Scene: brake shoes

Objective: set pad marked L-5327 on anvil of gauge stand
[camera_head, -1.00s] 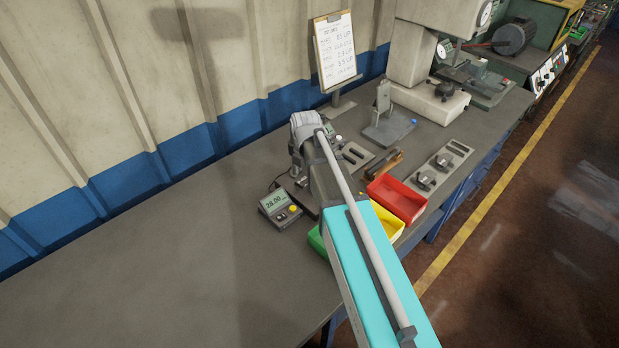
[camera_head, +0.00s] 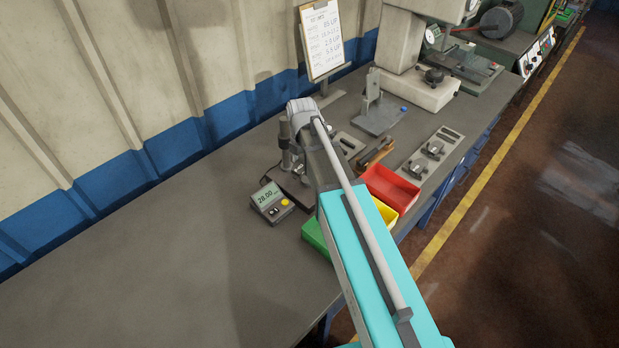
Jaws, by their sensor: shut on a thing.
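The gauge stand (camera_head: 287,147) is a dark post on a base by the wall side of the bench, partly hidden behind my arm. Its anvil cannot be made out. Its digital readout (camera_head: 271,202), in front of it, shows 28.00. My arm reaches over the bench, and its grey wrist end is just above and right of the post. My gripper's fingers are hidden behind the wrist and arm. The pad marked L-5327 cannot be seen, nor any marking on a pad.
Green (camera_head: 316,238), yellow (camera_head: 386,212) and red (camera_head: 391,187) bins sit beside my arm. A wooden-handled tool (camera_head: 376,152), a fixture plate (camera_head: 432,152), a bracket (camera_head: 374,112) and a clipboard (camera_head: 323,40) stand farther back. The near-left bench (camera_head: 190,255) is clear.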

